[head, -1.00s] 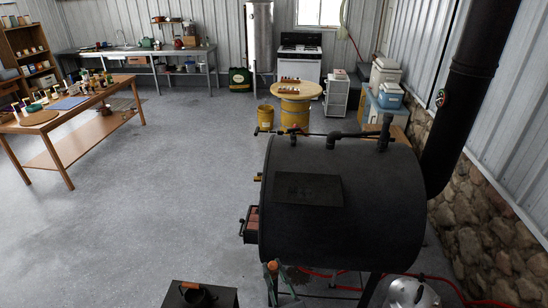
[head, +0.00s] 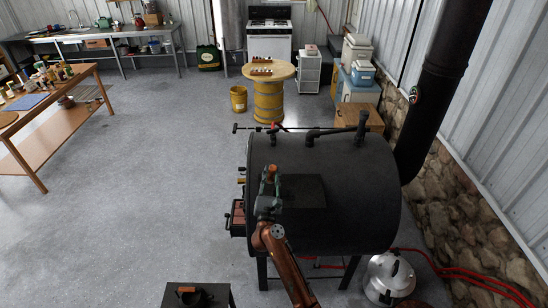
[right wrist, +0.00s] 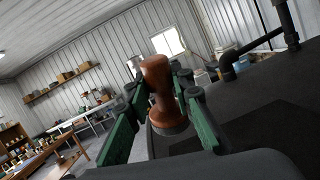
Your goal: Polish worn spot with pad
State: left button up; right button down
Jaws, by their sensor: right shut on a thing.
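The black barrel woodstove (head: 350,215) stands right of centre in the head view. A darker rectangular patch (head: 305,190) shows on its curved top, perhaps the worn spot. My right gripper (head: 268,188) is over the stove's left part, left of the patch. In the right wrist view its green fingers are shut on the pad (right wrist: 170,126), which has a brown turned wooden handle (right wrist: 158,78). The pad's grey underside faces down toward the black stove top (right wrist: 240,110). I cannot tell whether it touches. My left gripper is not in view.
Pipes (head: 335,131) and a tall black flue (head: 445,80) rise from the stove. A small dark stand (head: 170,297) holds a dark pot at the bottom. A silver pot (head: 388,278) and red hose lie at the lower right. The floor left of the stove is clear.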

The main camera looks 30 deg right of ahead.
aim_at(274, 177)
jog(key=shift+w+d+r+m+g+h, duration=0.3)
jog(key=shift+w+d+r+m, duration=0.1)
jog(key=shift+d+r, duration=0.25)
jog(key=shift+d+f, duration=0.15)
jog(key=shift+f, duration=0.1)
notch_tip(274, 177, down, 4)
jog(key=b, duration=0.3)
jog(key=shift+b, duration=0.35)
jog(key=shift+f+b, duration=0.3)
jog(key=shift+f, duration=0.05)
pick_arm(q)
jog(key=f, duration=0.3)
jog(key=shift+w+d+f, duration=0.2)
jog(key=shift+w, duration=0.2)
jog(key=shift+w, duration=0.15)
pick_arm(e)
jog(key=shift+r, duration=0.1)
